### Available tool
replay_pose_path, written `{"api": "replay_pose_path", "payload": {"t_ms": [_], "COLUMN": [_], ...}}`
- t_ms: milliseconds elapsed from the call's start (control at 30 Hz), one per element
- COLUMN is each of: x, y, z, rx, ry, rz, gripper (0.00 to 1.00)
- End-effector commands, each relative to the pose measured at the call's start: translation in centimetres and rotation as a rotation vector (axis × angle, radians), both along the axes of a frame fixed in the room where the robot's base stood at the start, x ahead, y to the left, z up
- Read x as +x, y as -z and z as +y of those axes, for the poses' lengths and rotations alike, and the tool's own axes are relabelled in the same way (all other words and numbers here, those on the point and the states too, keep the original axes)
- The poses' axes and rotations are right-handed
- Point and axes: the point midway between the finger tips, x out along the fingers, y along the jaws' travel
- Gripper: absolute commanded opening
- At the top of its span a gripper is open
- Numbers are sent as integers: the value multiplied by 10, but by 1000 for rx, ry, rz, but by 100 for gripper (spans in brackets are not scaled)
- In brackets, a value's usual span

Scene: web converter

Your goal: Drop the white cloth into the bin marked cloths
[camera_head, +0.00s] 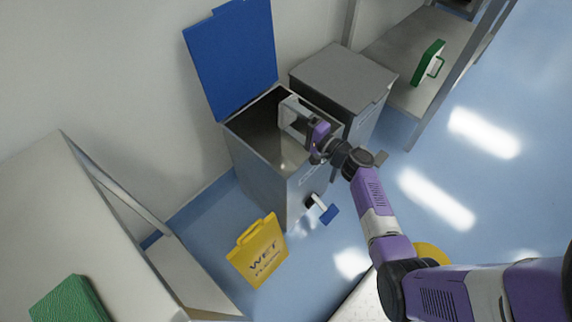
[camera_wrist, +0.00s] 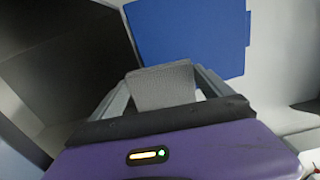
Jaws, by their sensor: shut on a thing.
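My gripper (camera_head: 291,113) is over the mouth of an open grey bin (camera_head: 258,158). It is shut on a pale grey-white cloth (camera_wrist: 163,86), which shows between the two fingers in the wrist view. In the head view I cannot clearly tell the cloth from the fingers. The bin's blue lid (camera_head: 232,62) stands raised against the wall, and it also shows behind the cloth in the wrist view (camera_wrist: 192,35). The bin's front carries a small label that I cannot read. The bin's dark inside shows below and left of my gripper.
A second grey bin with a shut grey lid (camera_head: 343,76) stands right beside the open one. A yellow wet-floor sign (camera_head: 258,252) and a small blue-and-white object (camera_head: 325,211) are on the floor in front. A shelf (camera_head: 405,95) at right holds a green-and-white object (camera_head: 428,62).

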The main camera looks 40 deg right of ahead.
Motion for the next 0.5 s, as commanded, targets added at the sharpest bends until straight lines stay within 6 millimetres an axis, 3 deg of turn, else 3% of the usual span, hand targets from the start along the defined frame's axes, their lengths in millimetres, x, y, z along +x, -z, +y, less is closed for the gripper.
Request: {"api": "replay_pose_path", "payload": {"t_ms": [33,67,100,367,500], "x": [0,0,0,0,0], "y": [0,0,0,-2,-16], "z": [0,0,0,0,1], "rx": [0,0,0,-1,-2], "ry": [0,0,0,0,-1], "rz": [0,0,0,0,0], "gripper": [58,96,100,100,100]}}
